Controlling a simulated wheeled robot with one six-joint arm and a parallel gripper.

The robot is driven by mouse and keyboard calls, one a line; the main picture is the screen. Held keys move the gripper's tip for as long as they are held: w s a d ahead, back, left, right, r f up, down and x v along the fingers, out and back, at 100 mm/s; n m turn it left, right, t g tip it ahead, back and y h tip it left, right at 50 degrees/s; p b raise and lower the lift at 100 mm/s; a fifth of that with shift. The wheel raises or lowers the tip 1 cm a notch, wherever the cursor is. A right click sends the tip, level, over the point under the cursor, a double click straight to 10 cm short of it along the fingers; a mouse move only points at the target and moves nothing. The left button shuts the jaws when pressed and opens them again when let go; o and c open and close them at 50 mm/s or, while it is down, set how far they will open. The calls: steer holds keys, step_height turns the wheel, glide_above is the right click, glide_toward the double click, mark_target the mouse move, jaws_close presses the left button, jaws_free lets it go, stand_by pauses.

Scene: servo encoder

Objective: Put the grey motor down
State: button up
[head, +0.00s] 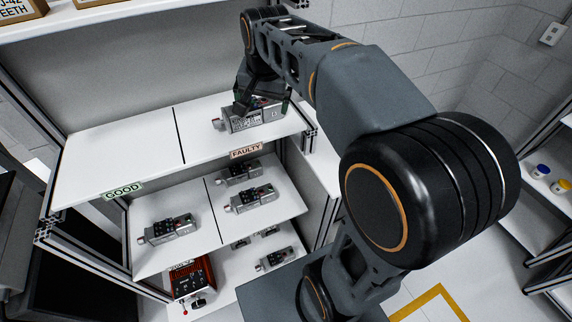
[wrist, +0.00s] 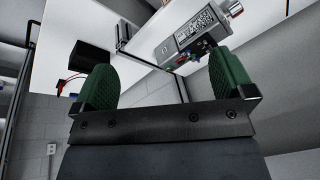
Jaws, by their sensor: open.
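A grey motor (head: 254,117) with a printed code label lies on the white shelf (head: 221,108), in the right section of the labelled level. My gripper (head: 262,98) is directly above and behind it in the head view, partly covering it. In the wrist view, the green fingers of my gripper (wrist: 162,62) are spread apart. The motor (wrist: 195,35) lies beyond the right fingertip there, and the space between the fingers looks empty. Whether the right finger touches the motor I cannot tell.
A GOOD label (head: 123,190) marks the empty left section; a FAULTY label (head: 246,152) marks the right. A thin dark divider (head: 180,135) separates them. Several motors lie on the shelf below (head: 150,258). A red-and-black device (head: 193,280) stands lower. A wall rises behind.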

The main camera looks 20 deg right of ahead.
steer(key=s+f+n+t, duration=0.1)
steer(key=s+f+n, duration=0.2)
steer(key=s, duration=0.4)
steer(key=s+f+n+t, duration=0.1)
steer(key=s+f+n, duration=0.3)
steer(key=s, duration=0.3)
steer(key=shift+s+a+f, duration=0.4)
step_height(320, 180, down, 4)
steer(key=b, duration=0.3)
steer(key=shift+w, duration=0.1)
